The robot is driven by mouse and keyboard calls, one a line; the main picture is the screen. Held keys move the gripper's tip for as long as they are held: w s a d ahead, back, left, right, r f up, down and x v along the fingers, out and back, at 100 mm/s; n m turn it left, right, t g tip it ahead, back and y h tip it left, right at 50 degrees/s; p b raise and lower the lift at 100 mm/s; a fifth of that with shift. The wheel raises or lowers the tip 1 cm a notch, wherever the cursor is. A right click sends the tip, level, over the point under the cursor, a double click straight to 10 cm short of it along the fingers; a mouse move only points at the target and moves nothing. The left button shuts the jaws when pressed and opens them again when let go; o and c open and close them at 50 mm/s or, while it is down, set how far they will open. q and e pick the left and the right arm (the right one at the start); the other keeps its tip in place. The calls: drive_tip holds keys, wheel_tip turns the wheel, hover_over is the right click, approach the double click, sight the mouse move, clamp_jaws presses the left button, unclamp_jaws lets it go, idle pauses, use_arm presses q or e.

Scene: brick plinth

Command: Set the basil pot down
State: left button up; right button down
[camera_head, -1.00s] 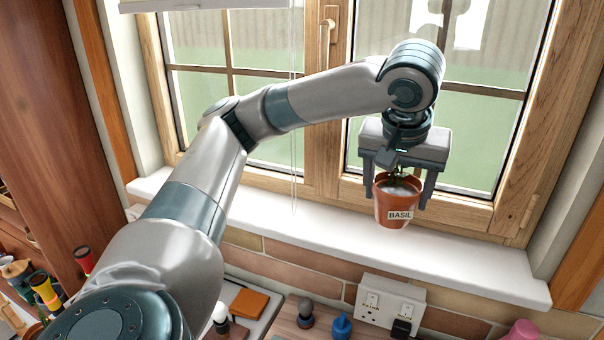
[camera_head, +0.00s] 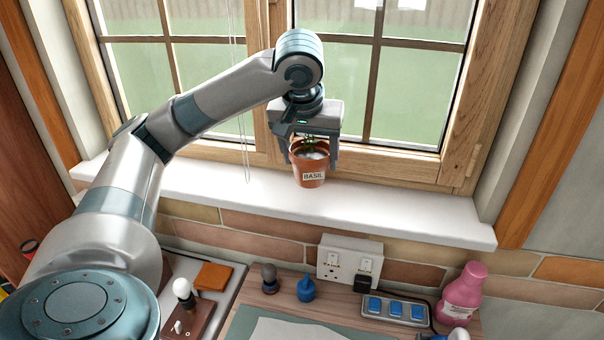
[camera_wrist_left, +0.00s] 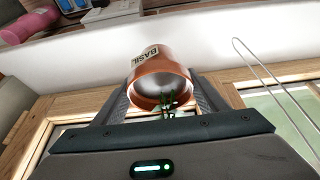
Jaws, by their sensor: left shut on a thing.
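The basil pot (camera_head: 311,177) is a small terracotta pot with a white "BASIL" label and a green sprig. It is upright, low at the white window sill (camera_head: 400,212); I cannot tell whether its base touches the sill. My left gripper (camera_head: 311,158) comes from above with a finger on each side of the pot and is shut on it. In the left wrist view the pot (camera_wrist_left: 158,72) sits between the two fingers, its label facing away towards the room. My right gripper is not in view.
The wooden window frame (camera_head: 395,165) stands close behind the pot. The sill is clear on both sides. Below are a wall socket (camera_head: 348,258), a pink bottle (camera_head: 463,293), a blue-switched power strip (camera_head: 393,308), a light bulb (camera_head: 183,290) and an orange block (camera_head: 213,275).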

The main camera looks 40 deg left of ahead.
use_arm(q)
drive_tip(key=shift+a+f+p, duration=0.2)
drive_tip(key=shift+a+f, duration=0.15)
drive_tip(key=shift+a, duration=0.3)
drive_tip(key=shift+a+f+p, duration=0.2)
drive_tip(key=shift+a+f, duration=0.15)
drive_tip(key=shift+a, duration=0.3)
drive_tip(key=shift+w+d, duration=0.1)
drive_tip(key=shift+w, duration=0.05)
drive_tip(key=shift+f+p, duration=0.65)
drive_tip(key=shift+f, duration=1.35)
drive_tip(key=shift+f, duration=0.1)
drive_tip(key=o, duration=1.4)
drive_tip(key=shift+c, duration=0.2)
